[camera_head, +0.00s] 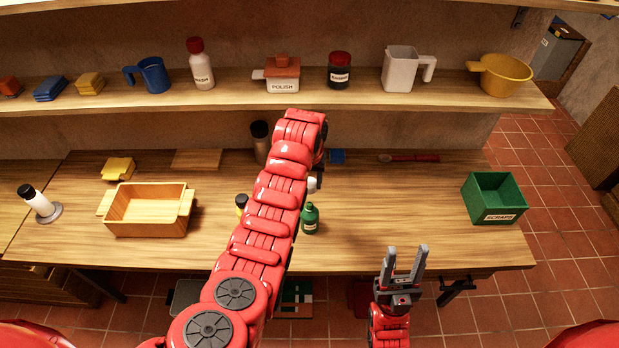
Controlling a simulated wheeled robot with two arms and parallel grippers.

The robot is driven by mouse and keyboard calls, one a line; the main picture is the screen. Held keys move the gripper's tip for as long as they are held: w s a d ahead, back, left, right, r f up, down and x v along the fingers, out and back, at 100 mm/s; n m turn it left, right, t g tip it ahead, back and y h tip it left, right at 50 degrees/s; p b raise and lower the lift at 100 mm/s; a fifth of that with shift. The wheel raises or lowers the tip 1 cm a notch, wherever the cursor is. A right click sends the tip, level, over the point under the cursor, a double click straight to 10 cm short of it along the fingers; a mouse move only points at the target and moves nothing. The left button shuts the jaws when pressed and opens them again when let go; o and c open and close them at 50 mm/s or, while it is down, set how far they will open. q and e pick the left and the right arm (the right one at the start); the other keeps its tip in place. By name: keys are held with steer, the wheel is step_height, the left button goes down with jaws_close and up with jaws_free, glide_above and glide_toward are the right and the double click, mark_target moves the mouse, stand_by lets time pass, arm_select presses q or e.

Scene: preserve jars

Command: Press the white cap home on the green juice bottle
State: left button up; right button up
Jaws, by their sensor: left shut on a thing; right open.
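The green juice bottle (310,219) stands upright on the workbench, just right of my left arm. The white cap (312,184) is above and slightly behind the bottle in the picture, apart from it. My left gripper (319,172) is shut on the cap, pointing down over the bench; my own arm hides most of its fingers. I cannot tell how well the cap lines up with the bottle's neck. My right gripper (404,262) is open and empty at the bench's front edge, right of the bottle.
A wooden tray (146,228) and a black-capped white bottle (36,201) stand left. A dark-capped bottle (241,204) is partly hidden by my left arm. A green scraps bin (493,196) stands right. The bench between the juice bottle and bin is clear. A shelf (350,95) runs behind.

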arm_select(q)
steer(key=shift+f, duration=0.1)
steer(key=shift+f+b, duration=0.1)
steer(key=shift+b, duration=0.3)
steer(key=b, duration=0.3)
glide_above(310, 204)
steer(key=shift+s+f, duration=0.1)
steer(key=shift+f, duration=2.7)
steer(key=shift+a+f, duration=0.1)
steer(key=shift+f, duration=1.35)
steer(key=shift+s+f, duration=0.15)
steer(key=shift+f, duration=0.15)
steer(key=o, duration=1.2)
steer(key=shift+f, duration=0.1)
